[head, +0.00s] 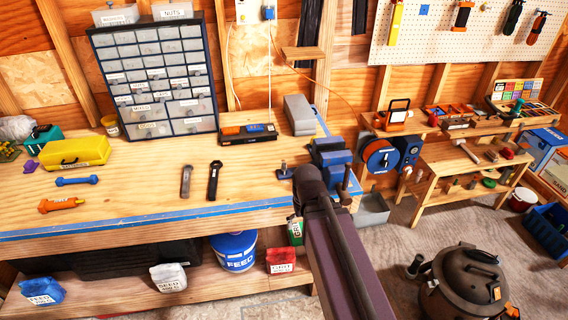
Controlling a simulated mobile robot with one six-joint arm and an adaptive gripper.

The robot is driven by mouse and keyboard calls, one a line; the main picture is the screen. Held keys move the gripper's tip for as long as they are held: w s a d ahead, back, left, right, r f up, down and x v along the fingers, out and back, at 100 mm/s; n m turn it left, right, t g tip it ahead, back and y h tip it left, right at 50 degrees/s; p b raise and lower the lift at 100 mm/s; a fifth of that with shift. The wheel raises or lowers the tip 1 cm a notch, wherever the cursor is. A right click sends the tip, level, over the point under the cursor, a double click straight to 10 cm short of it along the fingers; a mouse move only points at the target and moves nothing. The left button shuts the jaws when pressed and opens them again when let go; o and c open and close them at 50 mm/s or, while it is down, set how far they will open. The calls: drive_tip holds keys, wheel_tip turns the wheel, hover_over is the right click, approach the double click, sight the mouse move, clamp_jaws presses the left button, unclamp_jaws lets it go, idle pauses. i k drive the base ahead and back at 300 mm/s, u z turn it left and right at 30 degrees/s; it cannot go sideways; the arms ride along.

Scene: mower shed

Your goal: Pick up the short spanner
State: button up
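Two slim tools lie side by side near the middle of the workbench (130,207). The left one is a grey, shorter tool (186,181), and the right one is a black, slightly longer tool (214,180). A blue double-ended tool, spanner-like in shape (76,181), lies at the left. I cannot tell for sure which of these is the short spanner. My arm reaches up from the bottom right of the head view, in front of the bench's right end. My gripper cannot be made out there.
A blue vise (330,153) stands at the bench's right end. A drawer cabinet (155,85), a black-and-orange case (248,133) and a grey block (299,115) line the back. A yellow case (75,153) and an orange tool (60,204) lie left. Bare bench surrounds the two slim tools.

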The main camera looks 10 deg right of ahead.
sight(187, 168)
drive_tip(key=k, duration=1.35)
drive_tip(key=u, duration=0.5)
drive_tip(key=i, duration=1.65)
drive_tip(key=z, duration=0.4)
